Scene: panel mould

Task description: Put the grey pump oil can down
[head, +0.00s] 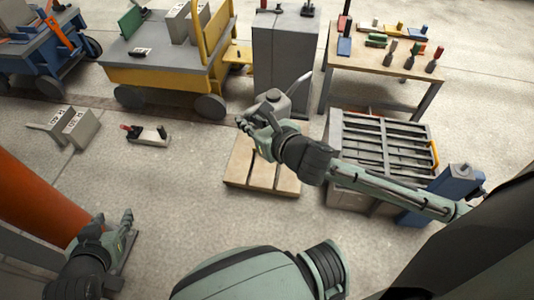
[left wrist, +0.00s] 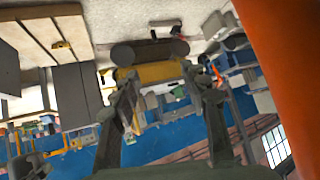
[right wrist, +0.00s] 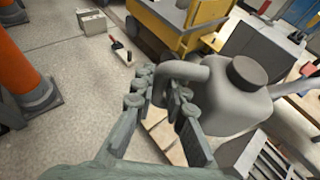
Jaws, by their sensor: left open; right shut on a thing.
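The grey pump oil can (head: 275,101) has a dark cap and a long spout that points up and right in the head view. My right gripper (head: 250,126) is shut on its handle. In the right wrist view the can (right wrist: 232,105) fills the right side, with its looped handle between the fingers of my right gripper (right wrist: 168,100). The can is above or near the wooden pallet (head: 243,168); I cannot tell whether it touches anything. My left gripper (head: 127,228) is open and empty at the lower left; its fingers also show apart in the left wrist view (left wrist: 166,92).
A grey cabinet (head: 285,55) stands behind the can. A wooden table (head: 372,62) with several small tools is at the back right. A slatted grey crate (head: 345,170) stands right of the pallet. An orange post (head: 35,200) is near my left arm.

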